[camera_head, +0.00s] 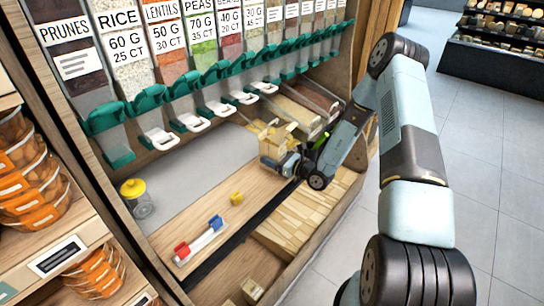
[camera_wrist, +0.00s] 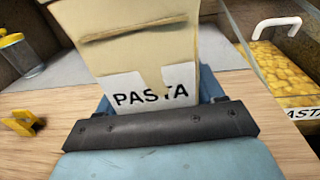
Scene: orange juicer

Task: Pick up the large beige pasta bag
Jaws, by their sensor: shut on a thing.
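The beige pasta bag (camera_wrist: 130,48) fills the upper middle of the wrist view, with a white label reading PASTA. Its top fold is creased. My gripper (camera_wrist: 160,115) is shut on the bag's lower part, and the fingertips are mostly hidden by the bag and the gripper body. In the head view the bag (camera_head: 273,139) stands up from my gripper (camera_head: 280,160), over the far right part of the wooden counter (camera_head: 190,225). I cannot tell whether the bag's bottom touches the counter.
A yellow-lidded jar (camera_head: 137,198), a small yellow object (camera_head: 236,198) and a red-and-blue-ended white object (camera_head: 203,240) are on the counter. Dispensers with teal spouts (camera_head: 215,105) overhang the back. Pasta bins (camera_head: 300,112) stand right of the bag.

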